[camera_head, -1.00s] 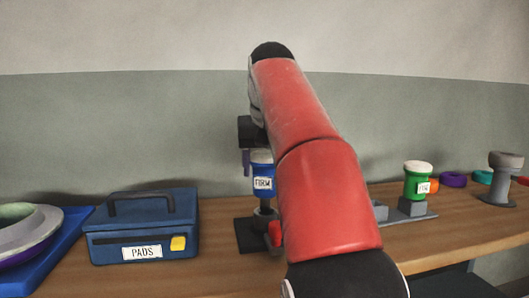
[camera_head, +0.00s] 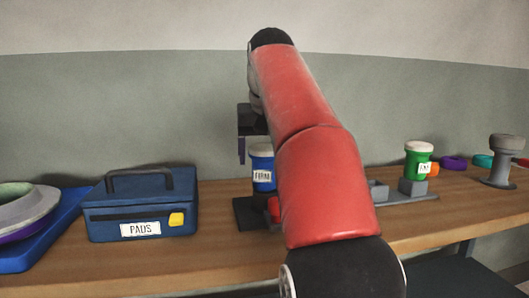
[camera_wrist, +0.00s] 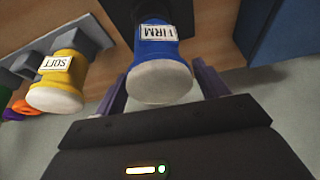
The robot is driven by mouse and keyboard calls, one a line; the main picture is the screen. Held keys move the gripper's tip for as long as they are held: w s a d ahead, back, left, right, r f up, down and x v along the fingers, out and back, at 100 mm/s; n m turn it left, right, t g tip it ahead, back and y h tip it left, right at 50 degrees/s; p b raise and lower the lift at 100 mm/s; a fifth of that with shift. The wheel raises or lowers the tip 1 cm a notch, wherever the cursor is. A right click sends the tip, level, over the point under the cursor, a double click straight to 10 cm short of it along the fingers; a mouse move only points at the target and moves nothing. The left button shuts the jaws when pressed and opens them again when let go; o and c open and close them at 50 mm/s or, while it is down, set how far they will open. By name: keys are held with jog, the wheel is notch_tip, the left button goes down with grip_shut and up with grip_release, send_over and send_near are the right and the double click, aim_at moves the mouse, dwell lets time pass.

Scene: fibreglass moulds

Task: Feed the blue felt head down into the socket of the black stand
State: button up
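The blue felt head (camera_head: 262,170), with a white felt top and a FIRM label, stands upright at the black stand (camera_head: 247,214). Its lower end sits close above the stand's base; the socket itself is hidden. The wrist view shows the blue head (camera_wrist: 158,60) and part of the dark stand (camera_wrist: 178,12) beyond it. My gripper (camera_wrist: 162,80) has its purple fingers on either side of the white felt end, apart from it, and looks open. In the head view one finger shows left of the head with a gap; my red arm hides the other.
A blue PADS case (camera_head: 142,208) stands left of the stand. A yellow SOFT head (camera_wrist: 62,80) is beside the blue one. A green head (camera_head: 418,162) stands in a grey holder at right, with coloured rings and a grey pedestal (camera_head: 502,160) beyond.

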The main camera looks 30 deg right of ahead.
jog(key=shift+o, duration=0.8)
